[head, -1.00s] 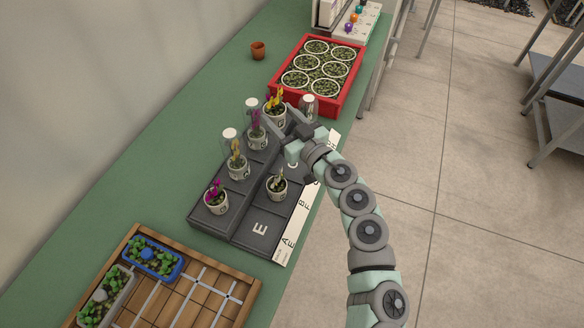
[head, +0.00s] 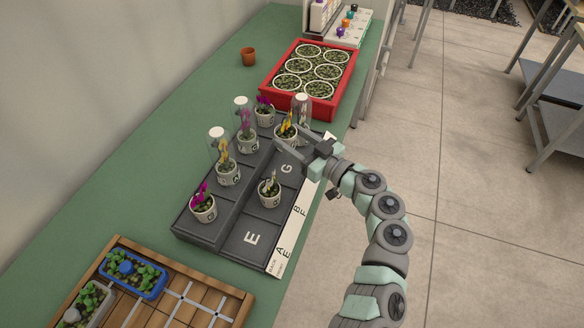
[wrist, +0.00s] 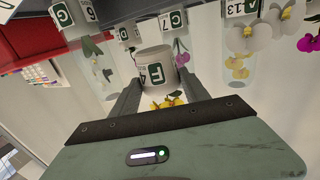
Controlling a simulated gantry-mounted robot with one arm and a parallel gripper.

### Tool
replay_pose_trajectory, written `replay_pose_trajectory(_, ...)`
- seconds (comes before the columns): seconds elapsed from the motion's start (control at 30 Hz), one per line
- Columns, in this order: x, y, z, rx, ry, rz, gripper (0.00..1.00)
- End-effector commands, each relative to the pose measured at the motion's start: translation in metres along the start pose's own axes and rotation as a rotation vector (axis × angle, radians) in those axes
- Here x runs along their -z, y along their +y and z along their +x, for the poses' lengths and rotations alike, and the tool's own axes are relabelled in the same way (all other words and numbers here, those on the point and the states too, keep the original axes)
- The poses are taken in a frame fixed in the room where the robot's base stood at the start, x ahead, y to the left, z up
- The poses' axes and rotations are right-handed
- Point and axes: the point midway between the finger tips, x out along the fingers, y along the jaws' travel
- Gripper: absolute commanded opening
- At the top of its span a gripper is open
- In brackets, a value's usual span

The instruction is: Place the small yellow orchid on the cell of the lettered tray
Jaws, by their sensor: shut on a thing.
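My gripper (head: 292,138) is shut on the white pot (head: 286,137) of a small yellow orchid (head: 289,119). In the wrist view, which looks upside down, the pot (wrist: 155,67) with a green label sits between my two fingers, with yellow petals (wrist: 168,103) below it. The dark, stepped lettered tray (head: 219,239) lies under my gripper. The held pot is at the tray's far right part, just beyond the bare cell marked G (head: 286,168). I cannot tell whether its base touches the tray.
A clear dome (head: 301,106) stands close behind the held pot. A pale yellow orchid (head: 269,190) stands before G; cell E (head: 251,239) is bare. A red crate (head: 345,91) stands behind.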

Motion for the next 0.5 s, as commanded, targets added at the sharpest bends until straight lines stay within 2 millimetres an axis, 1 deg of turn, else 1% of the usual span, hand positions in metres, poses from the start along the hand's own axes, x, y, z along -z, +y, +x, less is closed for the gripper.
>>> replay_pose_trajectory(0.03, -0.017, 0.000, 0.000, -0.001, 0.001, 0.003, 0.07)
replay_pose_trajectory(0.13, -0.036, 0.000, 0.000, 0.000, 0.002, 0.002, 0.07)
replay_pose_trajectory(0.2, -0.045, 0.000, 0.000, 0.000, 0.002, 0.000, 0.07)
replay_pose_trajectory(0.4, -0.058, 0.000, 0.001, 0.001, 0.002, -0.001, 0.07)
replay_pose_trajectory(0.5, -0.071, 0.000, 0.000, 0.001, 0.002, 0.002, 0.07)
